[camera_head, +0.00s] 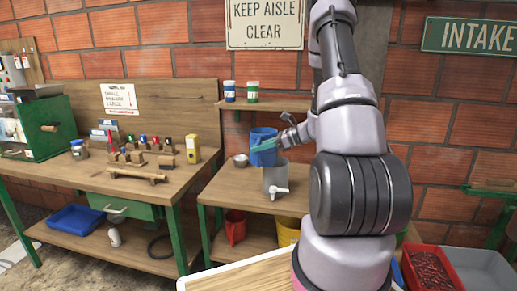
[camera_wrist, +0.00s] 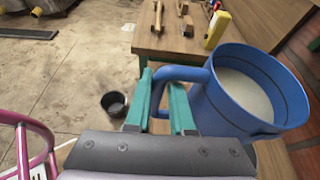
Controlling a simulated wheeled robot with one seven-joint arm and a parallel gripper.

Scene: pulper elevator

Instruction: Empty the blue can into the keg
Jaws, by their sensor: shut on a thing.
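The blue can (camera_head: 263,135) is held by its handle in my gripper (camera_head: 268,148), above and slightly left of the keg in the head view. In the wrist view, the blue can (camera_wrist: 235,92) shows pale contents inside, and my gripper's teal fingers (camera_wrist: 162,95) are shut on its handle. The can looks close to upright. The grey keg (camera_head: 275,178), with a white tap at its front, stands on the wooden bench under the can. The keg's mouth is largely hidden behind the can and gripper.
A small metal bowl (camera_head: 240,160) sits left of the keg. A shelf (camera_head: 285,104) with two small jars is above. The left workbench (camera_head: 110,178) holds tools and a yellow container (camera_head: 193,148).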

